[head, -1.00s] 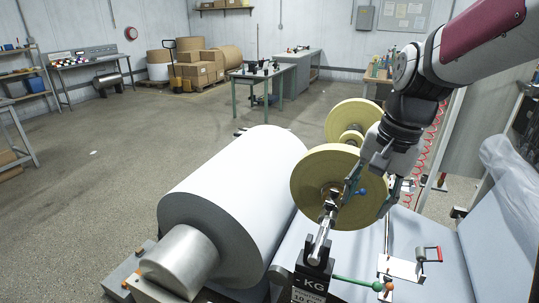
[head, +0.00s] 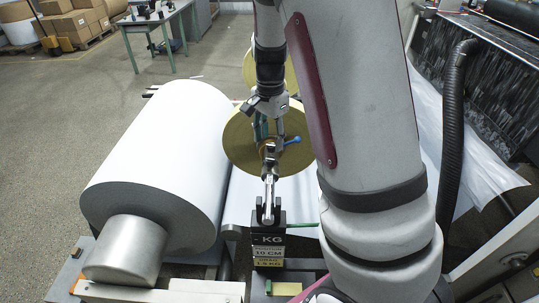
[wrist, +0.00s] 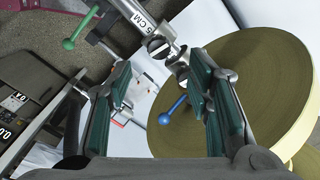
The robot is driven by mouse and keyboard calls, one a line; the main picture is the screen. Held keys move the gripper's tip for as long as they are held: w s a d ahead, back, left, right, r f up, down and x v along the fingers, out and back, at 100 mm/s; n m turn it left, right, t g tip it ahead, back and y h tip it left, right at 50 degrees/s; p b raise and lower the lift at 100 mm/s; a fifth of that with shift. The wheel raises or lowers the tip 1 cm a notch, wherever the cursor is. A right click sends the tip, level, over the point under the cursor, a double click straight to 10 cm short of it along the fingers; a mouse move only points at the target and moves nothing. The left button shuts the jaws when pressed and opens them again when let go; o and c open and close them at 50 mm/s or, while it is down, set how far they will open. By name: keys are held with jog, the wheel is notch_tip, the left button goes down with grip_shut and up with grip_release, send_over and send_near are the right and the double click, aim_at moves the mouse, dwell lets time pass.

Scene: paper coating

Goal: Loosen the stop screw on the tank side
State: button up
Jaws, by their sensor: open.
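My gripper (head: 271,138) hangs beside the tan paper disc (head: 238,148) in the head view. In the wrist view its green-padded fingers are apart (wrist: 160,68), with nothing held between them. A silver shaft marked "5 CM" (wrist: 139,18) ends in bright metal fittings (wrist: 158,47) just beyond and between the fingertips. A blue ball-ended handle (wrist: 172,110) points down near the right finger; it also shows in the head view (head: 292,140). A green ball-ended lever (wrist: 78,33) is at upper left. I cannot tell which fitting is the stop screw. No tank is clearly recognisable.
A large white paper roll (head: 165,140) lies left of my gripper. A black KG weight block (head: 268,239) stands below the shaft. A black hose (head: 453,130) and plastic sheeting (head: 485,150) are at right. Open floor (head: 50,130) lies at left.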

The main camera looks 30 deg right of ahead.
aim_at(271, 159)
notch_tip(271, 159, down, 7)
jog(key=shift+s+f, duration=0.1)
jog(key=shift+f, duration=0.05)
jog(key=shift+c, duration=0.2)
grip_shut()
